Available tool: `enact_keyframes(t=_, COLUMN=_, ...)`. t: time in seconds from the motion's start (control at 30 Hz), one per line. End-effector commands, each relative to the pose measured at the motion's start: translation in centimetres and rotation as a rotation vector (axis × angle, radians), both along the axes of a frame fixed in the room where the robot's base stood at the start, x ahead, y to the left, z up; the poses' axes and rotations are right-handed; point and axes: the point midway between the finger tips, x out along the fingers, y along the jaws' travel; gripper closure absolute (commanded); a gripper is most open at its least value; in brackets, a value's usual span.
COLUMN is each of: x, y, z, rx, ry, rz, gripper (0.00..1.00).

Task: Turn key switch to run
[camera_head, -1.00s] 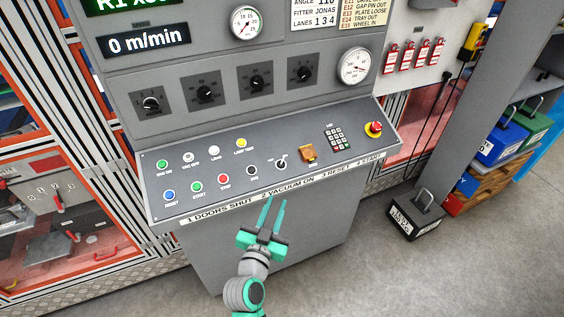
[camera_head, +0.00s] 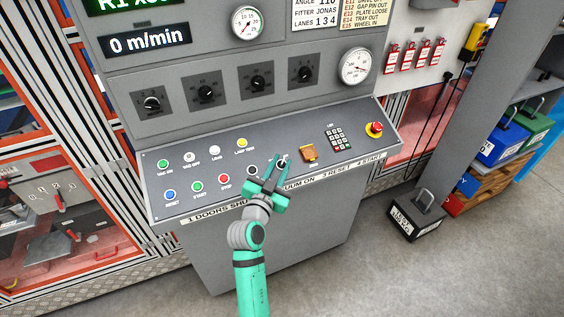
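The sloped grey control panel (camera_head: 210,205) stands in front of me. A small round dark switch with a pale lever (camera_head: 283,162) sits on it, right of a black button. It may be the key switch, but its labels are too small to read. My gripper (camera_head: 271,168) is open and empty, over the panel's lower middle. Its right finger is close to the switch and partly covers it. I cannot tell whether they touch.
An orange-brown control (camera_head: 308,152), a keypad (camera_head: 338,138) and a red emergency stop (camera_head: 374,128) are to the right. Several coloured buttons, including a red one (camera_head: 225,179), lie to the left. A black weight (camera_head: 416,216) stands on the floor.

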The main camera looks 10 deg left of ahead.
Motion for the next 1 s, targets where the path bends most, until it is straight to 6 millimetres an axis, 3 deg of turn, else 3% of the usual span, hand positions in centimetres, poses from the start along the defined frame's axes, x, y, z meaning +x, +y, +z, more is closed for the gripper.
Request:
enact_keyframes(t=0.2, x=1.5, y=-0.5, z=0.0, rx=0.001, ry=-0.001, rz=-0.004, gripper=0.78)
enact_keyframes(t=0.47, x=1.6, y=-0.4, z=0.0, rx=0.000, ry=0.000, rz=-0.002, gripper=0.78)
enact_keyframes(t=0.5, x=1.6, y=-0.4, z=0.0, rx=0.000, ry=0.000, rz=-0.002, gripper=0.80)
enact_keyframes(t=0.6, x=1.6, y=-0.3, z=0.0, rx=0.000, ry=0.000, rz=-0.001, gripper=1.00)
enact_keyframes(t=1.0, x=1.5, y=-0.3, z=-0.1, rx=-0.005, ry=-0.002, rz=0.014, gripper=1.00)
